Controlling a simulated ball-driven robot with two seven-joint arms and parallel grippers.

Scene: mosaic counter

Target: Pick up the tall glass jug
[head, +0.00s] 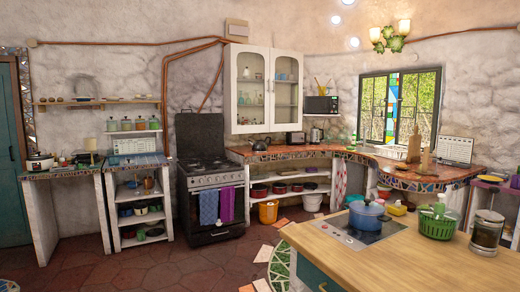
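A tall clear glass vessel (487,233) with a lid and dark brown contents stands upright near the right end of the wooden counter in the foreground. It is the only large glass vessel on that counter, but I cannot make out a spout, so I cannot be sure it is the jug. Small glass pieces also stand inside the white glass-door cabinet (232,88) on the far wall, too small to identify. Neither of my grippers shows in the head view.
The wooden counter (340,262) is bare at its front. A green basket (437,225) stands left of the glass vessel. A blue lidded pot (367,214) sits on the hob behind. Tiled floor (150,268) is open at left.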

